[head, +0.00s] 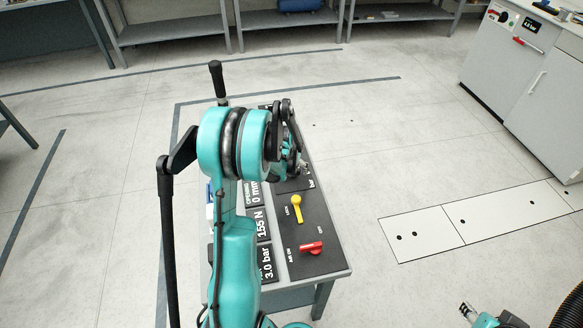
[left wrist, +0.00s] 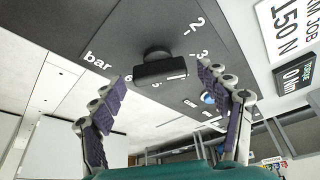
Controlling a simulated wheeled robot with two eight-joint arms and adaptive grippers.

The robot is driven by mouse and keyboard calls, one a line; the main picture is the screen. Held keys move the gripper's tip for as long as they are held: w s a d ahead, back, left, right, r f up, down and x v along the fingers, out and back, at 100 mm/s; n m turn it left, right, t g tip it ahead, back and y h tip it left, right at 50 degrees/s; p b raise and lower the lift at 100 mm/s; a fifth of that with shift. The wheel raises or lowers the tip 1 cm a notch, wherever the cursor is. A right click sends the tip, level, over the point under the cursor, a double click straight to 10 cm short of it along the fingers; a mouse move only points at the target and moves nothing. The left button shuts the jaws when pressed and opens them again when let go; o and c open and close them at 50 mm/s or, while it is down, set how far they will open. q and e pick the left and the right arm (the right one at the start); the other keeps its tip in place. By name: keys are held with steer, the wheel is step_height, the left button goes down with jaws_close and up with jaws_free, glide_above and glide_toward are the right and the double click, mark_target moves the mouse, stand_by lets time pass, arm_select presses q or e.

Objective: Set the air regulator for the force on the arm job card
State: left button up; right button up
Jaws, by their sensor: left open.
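The air regulator's black knob (left wrist: 160,68) sits on a dark panel beside a scale marked bar, with 2, 3 and 6 legible. My left gripper (left wrist: 160,76) is open, its padded fingers on either side of the knob; contact cannot be told. In the head view the left gripper (head: 297,168) is mostly behind my arm, and the knob is hidden. The white arm job card (left wrist: 288,30) reads 150 N. In the head view, panel displays read 155 N (head: 259,222) and 3.0 bar (head: 267,263). My right gripper (head: 468,311) is at the bottom right; its opening is unclear.
A yellow lever (head: 297,208) and a red air valve handle (head: 312,247) stand on the panel near my left arm. A black-handled lever (head: 217,82) rises at the table's back. A grey cabinet (head: 545,95) stands at right. Floor around the table is largely clear.

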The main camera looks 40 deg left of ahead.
arm_select(q)
steer(key=v, duration=1.2)
steer(key=shift+w, duration=0.1)
